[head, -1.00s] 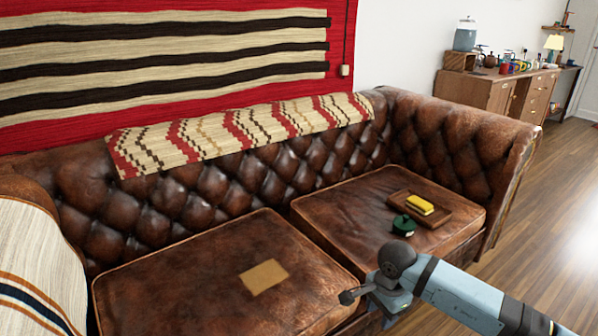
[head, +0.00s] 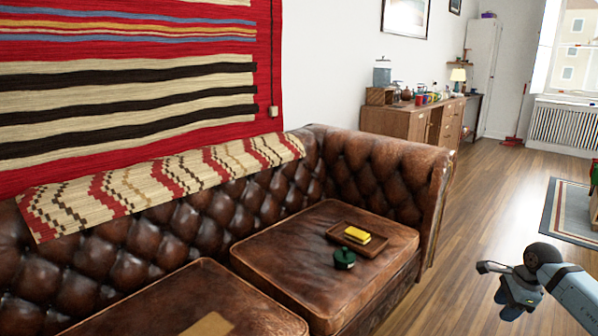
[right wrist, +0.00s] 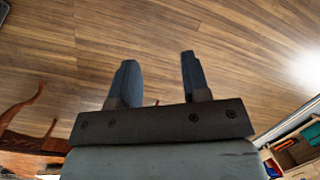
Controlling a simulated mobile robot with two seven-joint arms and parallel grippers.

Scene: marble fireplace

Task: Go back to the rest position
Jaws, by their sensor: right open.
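My right gripper (head: 515,290) is at the lower right of the head view, in front of the sofa's right end and over the wood floor. In the right wrist view its two fingers (right wrist: 157,75) are apart with only floor between them, so it is open and empty. My left gripper is not in the head view.
A brown leather sofa (head: 300,262) fills the left and middle. On its right cushion are a wooden tray (head: 376,247) with a yellow block (head: 357,235) and a dark green round object (head: 344,259). A wooden sideboard (head: 400,122) stands behind.

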